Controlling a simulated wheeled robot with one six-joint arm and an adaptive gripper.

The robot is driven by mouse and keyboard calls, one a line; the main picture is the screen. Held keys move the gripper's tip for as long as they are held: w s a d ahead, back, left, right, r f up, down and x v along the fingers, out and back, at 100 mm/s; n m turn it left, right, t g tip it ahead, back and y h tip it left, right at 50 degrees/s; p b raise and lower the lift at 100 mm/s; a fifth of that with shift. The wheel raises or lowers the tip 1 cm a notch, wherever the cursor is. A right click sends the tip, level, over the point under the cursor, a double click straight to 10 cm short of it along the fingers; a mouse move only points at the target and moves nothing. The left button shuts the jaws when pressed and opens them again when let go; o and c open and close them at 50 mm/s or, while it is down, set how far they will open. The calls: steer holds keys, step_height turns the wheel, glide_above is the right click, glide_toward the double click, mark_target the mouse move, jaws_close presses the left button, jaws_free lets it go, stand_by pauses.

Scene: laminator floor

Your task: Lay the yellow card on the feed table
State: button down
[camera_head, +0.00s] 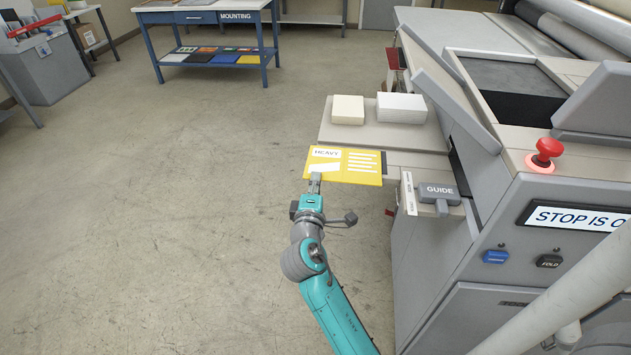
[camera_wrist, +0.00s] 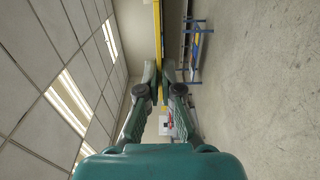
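The yellow card (camera_head: 359,172) carries the word HEAVY and white lines. My gripper (camera_head: 315,182) is at its near left edge. In the wrist view the card shows edge-on as a thin yellow strip (camera_wrist: 157,30) between the two fingertips (camera_wrist: 159,72), which are closed on it. In the head view the card overlaps the near edge of the feed table (camera_head: 344,132), a beige shelf at the machine's left side. Whether the card touches the table or hangs above it I cannot tell.
A cream stack (camera_head: 348,110) and a white stack (camera_head: 401,107) sit on the table's far part. A grey GUIDE block (camera_head: 439,193) and a lit red stop button (camera_head: 544,152) are on the machine to the right. The floor on the left is clear up to the MOUNTING bench (camera_head: 205,17).

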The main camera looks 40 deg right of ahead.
steer(key=shift+f, duration=0.15)
steer(key=c, duration=1.3)
jaws_free()
steer(key=v, duration=1.2)
